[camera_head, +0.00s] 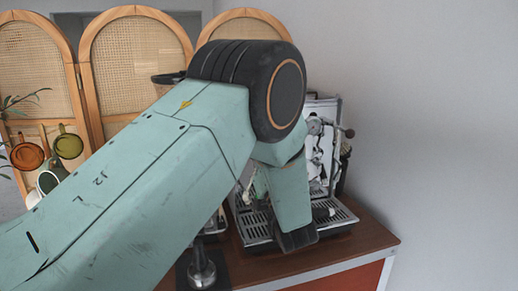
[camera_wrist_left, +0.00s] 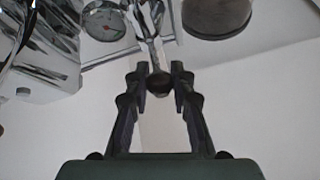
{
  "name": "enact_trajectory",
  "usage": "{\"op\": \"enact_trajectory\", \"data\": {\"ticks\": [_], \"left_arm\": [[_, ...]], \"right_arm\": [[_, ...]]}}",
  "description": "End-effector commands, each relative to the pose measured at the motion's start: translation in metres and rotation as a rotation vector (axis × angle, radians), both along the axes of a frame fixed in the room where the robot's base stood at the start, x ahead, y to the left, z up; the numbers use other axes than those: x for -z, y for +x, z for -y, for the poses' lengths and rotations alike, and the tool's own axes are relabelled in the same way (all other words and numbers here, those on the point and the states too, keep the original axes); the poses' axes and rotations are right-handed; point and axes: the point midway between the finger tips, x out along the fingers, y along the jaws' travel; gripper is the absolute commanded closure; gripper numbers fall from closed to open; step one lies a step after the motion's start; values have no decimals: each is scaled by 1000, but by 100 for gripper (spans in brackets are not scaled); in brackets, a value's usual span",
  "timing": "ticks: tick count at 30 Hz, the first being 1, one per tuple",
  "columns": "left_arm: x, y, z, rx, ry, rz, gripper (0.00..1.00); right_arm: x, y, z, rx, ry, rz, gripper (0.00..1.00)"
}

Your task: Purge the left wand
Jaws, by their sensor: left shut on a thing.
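The espresso machine (camera_head: 325,150) stands on the wooden cart, largely hidden behind my left arm. In the left wrist view, my left gripper (camera_wrist_left: 160,80) is shut on a small dark knob (camera_wrist_left: 159,85) at the end of a chrome lever (camera_wrist_left: 150,30) on the machine. In the head view my arm covers the left side of the machine, so the held knob and the left wand cannot be made out there. A lever with a dark knob (camera_head: 349,133) sticks out at the machine's right side. My right gripper is not in view.
A round gauge (camera_wrist_left: 103,20) and a dark round part (camera_wrist_left: 216,16) flank the lever. The drip tray (camera_head: 335,214) lies low on the machine. A metal tamper (camera_head: 201,268) stands at the front left of the cart top (camera_head: 365,235). Mugs (camera_head: 68,146) hang at the far left.

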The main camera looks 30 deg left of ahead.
Motion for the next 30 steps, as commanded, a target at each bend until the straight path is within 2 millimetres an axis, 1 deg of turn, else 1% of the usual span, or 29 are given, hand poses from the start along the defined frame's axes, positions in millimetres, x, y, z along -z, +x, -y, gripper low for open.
{"op": "enact_trajectory", "data": {"ticks": [1,14,15,22,30], "left_arm": [[3,0,0,-1,2,-2,100],[2,-1,0,0,6,-1,100],[2,-1,0,0,6,-1,73],[1,0,0,-1,6,2,54],[1,0,0,0,6,3,53]], "right_arm": [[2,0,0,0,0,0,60],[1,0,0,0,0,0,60],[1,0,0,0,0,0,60],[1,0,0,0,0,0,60],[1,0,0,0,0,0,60]]}}
